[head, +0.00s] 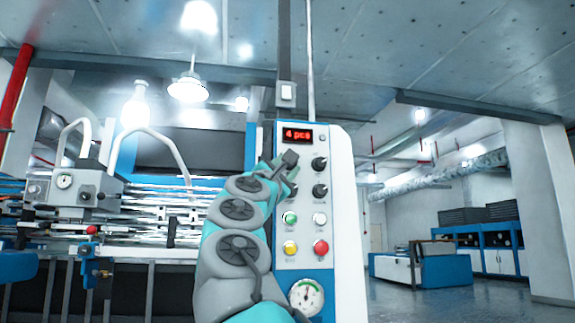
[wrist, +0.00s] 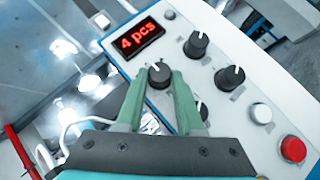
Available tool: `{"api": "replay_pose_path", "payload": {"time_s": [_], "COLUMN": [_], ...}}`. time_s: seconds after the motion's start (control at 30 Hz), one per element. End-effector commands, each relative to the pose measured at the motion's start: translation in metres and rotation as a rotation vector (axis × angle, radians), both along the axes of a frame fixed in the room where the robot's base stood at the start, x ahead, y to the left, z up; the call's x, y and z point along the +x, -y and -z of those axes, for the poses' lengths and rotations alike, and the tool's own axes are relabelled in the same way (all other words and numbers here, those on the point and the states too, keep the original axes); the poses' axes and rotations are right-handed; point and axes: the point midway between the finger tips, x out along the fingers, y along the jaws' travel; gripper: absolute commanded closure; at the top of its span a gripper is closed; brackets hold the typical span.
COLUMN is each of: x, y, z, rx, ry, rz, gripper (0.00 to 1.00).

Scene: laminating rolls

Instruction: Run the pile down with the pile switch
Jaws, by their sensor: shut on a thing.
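A white control panel (head: 345,200) with a blue edge stands in front of me. Its red display (head: 297,135) reads "4 pcs"; the display (wrist: 137,39) is clear in the wrist view too. Below the display, a black rotary knob (wrist: 160,73) with a light pointer mark sits between the two green fingers of my gripper (wrist: 160,82). The fingers are shut on this knob. In the head view my gripper (head: 288,165) covers it. Labels are too small to read, so I cannot tell from lettering which control is the pile switch.
Other black knobs (wrist: 229,77) sit close beside and below the held one. Lower are green (head: 290,217), white (head: 320,218), yellow (head: 290,248) and red (head: 321,248) buttons and a gauge (head: 306,297). Machine rails (head: 165,200) lie left; open floor (head: 470,300) lies right.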

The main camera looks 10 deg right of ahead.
Motion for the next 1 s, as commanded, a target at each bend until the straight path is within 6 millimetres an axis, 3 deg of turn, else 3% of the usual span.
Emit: {"api": "replay_pose_path", "payload": {"time_s": [0.07,0.1,0.37,0.73,1.0], "x": [0.000,0.000,0.000,-0.003,-0.020], "y": [0.001,0.001,0.001,-0.002,-0.013], "z": [0.000,0.000,0.000,0.002,0.016], "rx": [0.000,-0.001,-0.001,-0.003,-0.004], "ry": [0.001,0.000,0.000,0.000,0.000], "rz": [0.001,0.001,0.001,0.002,0.004], "gripper": [1.00,0.63,0.34,0.34,0.34]}}
